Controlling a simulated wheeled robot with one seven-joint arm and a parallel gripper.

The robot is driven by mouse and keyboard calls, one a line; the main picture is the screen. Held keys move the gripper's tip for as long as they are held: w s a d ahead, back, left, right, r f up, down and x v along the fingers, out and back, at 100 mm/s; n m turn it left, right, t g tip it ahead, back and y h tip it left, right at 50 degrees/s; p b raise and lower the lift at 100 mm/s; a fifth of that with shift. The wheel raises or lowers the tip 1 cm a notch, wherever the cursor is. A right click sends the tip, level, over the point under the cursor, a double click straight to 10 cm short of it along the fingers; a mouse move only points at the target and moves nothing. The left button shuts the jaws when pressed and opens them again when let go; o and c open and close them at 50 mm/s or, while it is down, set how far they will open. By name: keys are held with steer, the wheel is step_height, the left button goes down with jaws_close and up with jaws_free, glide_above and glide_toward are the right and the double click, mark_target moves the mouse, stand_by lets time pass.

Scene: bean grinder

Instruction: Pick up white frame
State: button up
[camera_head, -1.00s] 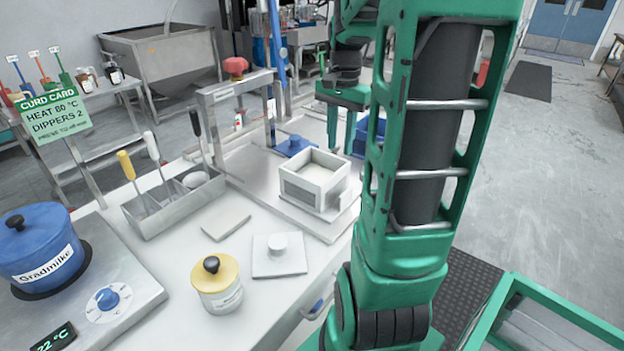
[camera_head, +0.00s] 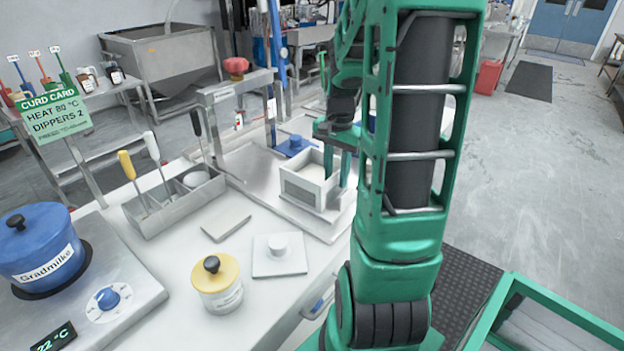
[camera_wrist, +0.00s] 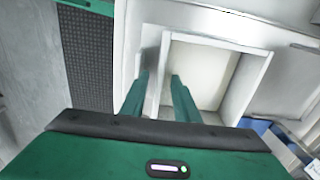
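The white frame (camera_head: 302,190) is a square, open-topped box with a pale inside. It stands on a low white board on the bench in the head view. It also shows in the wrist view (camera_wrist: 234,87), with its pale interior facing up. My gripper (camera_head: 337,167) is at the frame's right side, fingers pointing down. In the wrist view, my gripper (camera_wrist: 160,80) has its fingers apart, one outside and one inside the near-left wall, with a gap visible between them. Contact with the wall cannot be made out. My forearm hides part of the bench to the right.
A press arch with a red knob (camera_head: 236,67) stands behind and left of the frame. A blue block (camera_head: 295,146) sits just behind it.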

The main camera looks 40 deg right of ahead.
steer(key=shift+c, duration=0.3)
jaws_close()
steer(key=shift+r, duration=0.1)
